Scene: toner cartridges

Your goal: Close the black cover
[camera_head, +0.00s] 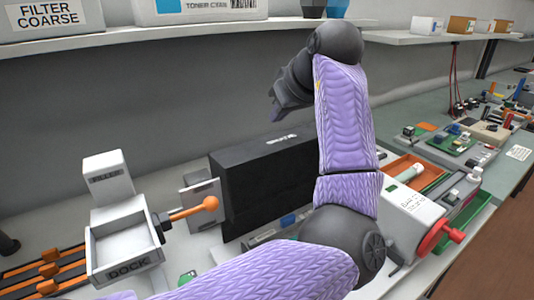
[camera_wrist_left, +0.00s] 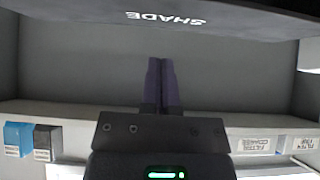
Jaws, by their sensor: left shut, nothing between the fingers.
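The black cover (camera_head: 265,185) stands upright as a large dark panel behind the bench items, partly hidden by my left arm. Its top edge carries white lettering, which reads SHADE upside down in the left wrist view, where the cover (camera_wrist_left: 230,16) fills the top. My left gripper (camera_head: 275,108) is above the cover and apart from it in the head view. Its purple fingers (camera_wrist_left: 161,82) are together with nothing between them. My right gripper is not in view.
A white DOCK tray (camera_head: 128,245) and an orange-knobbed lever (camera_head: 205,204) stand left of the cover. A white unit with a red ring (camera_head: 440,238) is to the right. A wall shelf (camera_head: 200,28) with boxes runs behind, above the bench.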

